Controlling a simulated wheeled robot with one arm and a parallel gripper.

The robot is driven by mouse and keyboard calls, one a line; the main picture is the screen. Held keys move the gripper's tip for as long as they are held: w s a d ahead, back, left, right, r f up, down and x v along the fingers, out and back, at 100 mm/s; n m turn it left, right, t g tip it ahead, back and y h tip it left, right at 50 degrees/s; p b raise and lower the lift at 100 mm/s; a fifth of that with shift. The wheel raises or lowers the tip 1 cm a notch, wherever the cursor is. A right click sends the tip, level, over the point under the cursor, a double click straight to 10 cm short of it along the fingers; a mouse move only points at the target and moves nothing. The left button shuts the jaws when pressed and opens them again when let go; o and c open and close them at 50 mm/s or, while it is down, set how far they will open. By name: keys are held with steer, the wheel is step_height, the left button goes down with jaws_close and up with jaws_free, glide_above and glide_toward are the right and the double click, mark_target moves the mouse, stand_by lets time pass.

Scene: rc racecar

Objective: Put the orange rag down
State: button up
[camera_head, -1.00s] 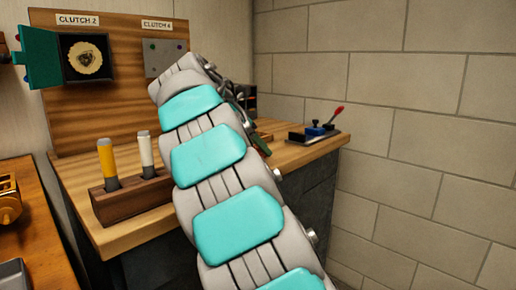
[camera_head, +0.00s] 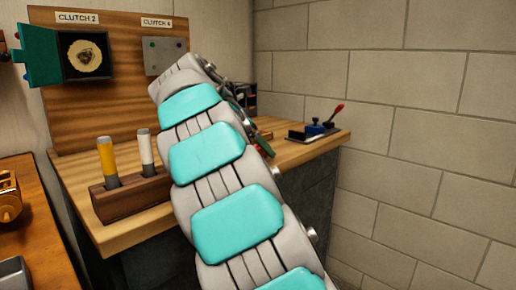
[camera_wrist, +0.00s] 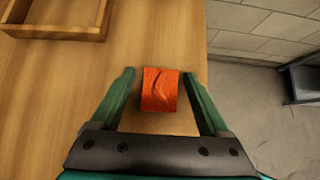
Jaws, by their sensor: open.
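The orange rag (camera_wrist: 159,90) shows in the wrist view as a small folded square with a raised crease. It appears to lie on the wooden bench top (camera_wrist: 150,45). My gripper (camera_wrist: 157,75) is open, with one green finger on each side of the rag. A strip of wood shows between the rag and each finger, so neither finger appears to touch it. In the head view my arm hides the rag and most of my gripper.
A wooden tray (camera_wrist: 58,33) is at the upper left in the wrist view. The bench's right edge is close to the rag. In the head view a wooden holder (camera_head: 130,198) carries two tubes, and a red-handled tool (camera_head: 318,128) sits at the bench's right end.

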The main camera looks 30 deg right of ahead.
steer(key=shift+r, duration=0.1)
steer(key=v, duration=0.6)
steer(key=shift+d+r, duration=0.2)
steer(key=shift+r, duration=0.05)
steer(key=shift+v, duration=0.85)
steer(key=shift+s+f, duration=0.1)
steer(key=shift+s, duration=0.05)
